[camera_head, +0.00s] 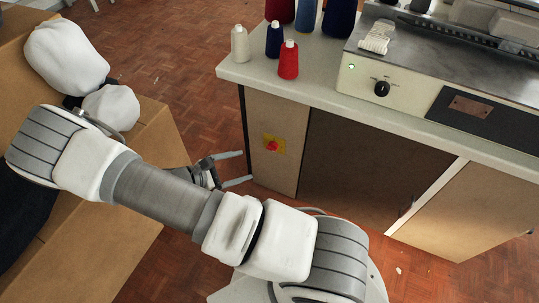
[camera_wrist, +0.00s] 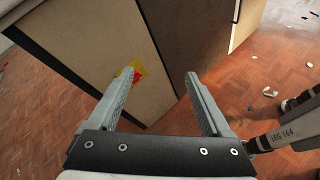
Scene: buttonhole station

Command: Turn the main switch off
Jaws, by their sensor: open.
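The main switch (camera_head: 272,146) is a red knob on a yellow plate, set in the tan side panel of the workbench. It also shows in the wrist view (camera_wrist: 136,75), partly hidden behind my left finger. My gripper (camera_head: 240,168) is open and empty, with its two fingers apart, just left of the bench panel and close to the switch. In the wrist view my gripper (camera_wrist: 160,78) points toward the panel, and the switch lies near the left fingertip. I cannot tell whether the finger touches it, nor the knob's exact turn position.
The bench top (camera_head: 310,90) carries thread cones, including a red one (camera_head: 289,60), and a machine (camera_head: 430,90) with a black dial and a lit green lamp. An open recess (camera_head: 350,165) lies right of the panel. Cardboard boxes (camera_head: 150,160) stand at left. Parquet floor lies between.

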